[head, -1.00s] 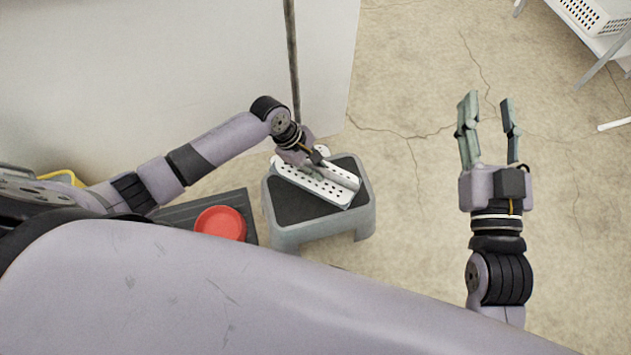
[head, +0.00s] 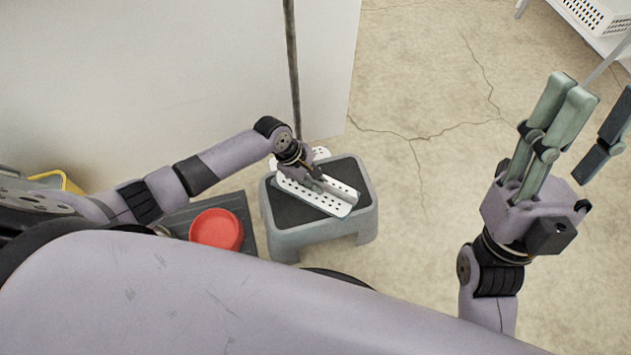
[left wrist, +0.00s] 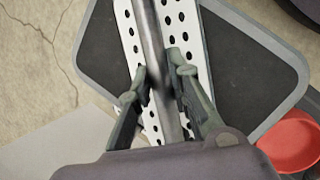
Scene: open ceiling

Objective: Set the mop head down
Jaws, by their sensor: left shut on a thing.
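The mop head (head: 338,207) is a white perforated plate with a grey tube along its middle. My left gripper (head: 318,186) is shut on the mop head, at its tube. In the left wrist view the fingers (left wrist: 156,66) lie on both sides of the tube, and the mop head (left wrist: 186,28) runs away from them. The mop head is over the dark top of a grey step stool (head: 318,237), roughly flat and slanted across it. I cannot tell whether it touches the top. My right gripper (head: 592,98) is open and empty, over the floor at the right.
A red round dish (head: 216,229) sits on a dark mat (head: 249,236) left of the stool. A thin pole (head: 293,70) stands by the white wall behind. A white basket (head: 598,17) is on a rack at top right. The floor between is clear.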

